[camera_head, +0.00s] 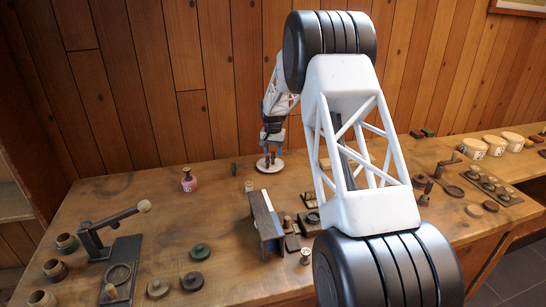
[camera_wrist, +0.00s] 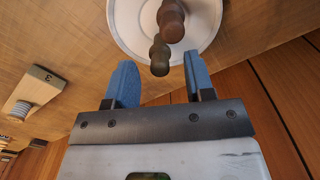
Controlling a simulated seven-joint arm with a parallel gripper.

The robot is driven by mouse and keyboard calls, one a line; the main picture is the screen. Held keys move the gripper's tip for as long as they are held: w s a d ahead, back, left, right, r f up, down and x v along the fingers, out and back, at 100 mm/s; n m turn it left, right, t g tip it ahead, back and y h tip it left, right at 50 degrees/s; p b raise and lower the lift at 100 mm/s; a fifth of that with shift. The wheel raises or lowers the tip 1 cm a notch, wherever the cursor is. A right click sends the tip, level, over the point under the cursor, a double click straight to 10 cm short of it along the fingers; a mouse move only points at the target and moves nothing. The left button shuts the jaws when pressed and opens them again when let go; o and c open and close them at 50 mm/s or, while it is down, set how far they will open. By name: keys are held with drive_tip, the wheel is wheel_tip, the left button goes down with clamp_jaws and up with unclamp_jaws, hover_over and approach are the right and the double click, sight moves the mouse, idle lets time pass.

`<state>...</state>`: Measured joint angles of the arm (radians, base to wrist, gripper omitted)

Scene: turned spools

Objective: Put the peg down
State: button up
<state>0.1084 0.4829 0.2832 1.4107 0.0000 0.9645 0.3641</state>
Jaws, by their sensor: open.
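A white round plate (camera_head: 270,167) lies on the table toward the back, below my gripper (camera_head: 272,136). In the wrist view the plate (camera_wrist: 124,28) fills the top middle. A turned brown peg (camera_wrist: 171,22) and a smaller dark olive turned piece (camera_wrist: 159,56) show over the plate; I cannot tell whether they are one piece or two. My gripper (camera_wrist: 160,70) is open, its two blue fingers apart on either side of the olive piece, with gaps showing. In the head view the peg is too small to make out clearly.
A red-based bottle-like piece (camera_head: 188,180) stands left of the plate. A wooden stand (camera_head: 265,220) is in front. A lever press (camera_head: 118,235) and several cups and discs are front left. White tubs (camera_head: 473,148) stand right. A block marked 3 (camera_wrist: 40,88) shows in the wrist view.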

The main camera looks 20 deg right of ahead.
sight(273, 153)
wheel_tip(273, 153, up, 9)
drive_tip(key=shift+f, duration=0.1)
idle(0.3)
idle(0.6)
drive_tip(key=s+a+r+n, duration=0.1)
drive_tip(key=s+a+r, duration=0.1)
drive_tip(key=s+r, duration=0.65)
drive_tip(key=s+a+r+n+t, duration=0.1)
drive_tip(key=s+a+r, duration=0.15)
drive_tip(key=s, duration=1.05)
drive_tip(key=s+a+r+n, duration=0.1)
drive_tip(key=s+a+r, duration=0.1)
drive_tip(key=s+r, duration=0.6)
drive_tip(key=s+a+f, duration=0.1)
drive_tip(key=s+f, duration=0.1)
drive_tip(key=s, duration=1)
drive_tip(key=s+a+f+n+t, duration=0.1)
drive_tip(key=s+f, duration=0.2)
drive_tip(key=s, duration=0.9)
drive_tip(key=s+a+f+n, duration=0.1)
drive_tip(key=s+f, duration=0.2)
drive_tip(key=s, duration=1)
drive_tip(key=shift+a+t, duration=0.3)
drive_tip(key=shift+s, duration=0.1)
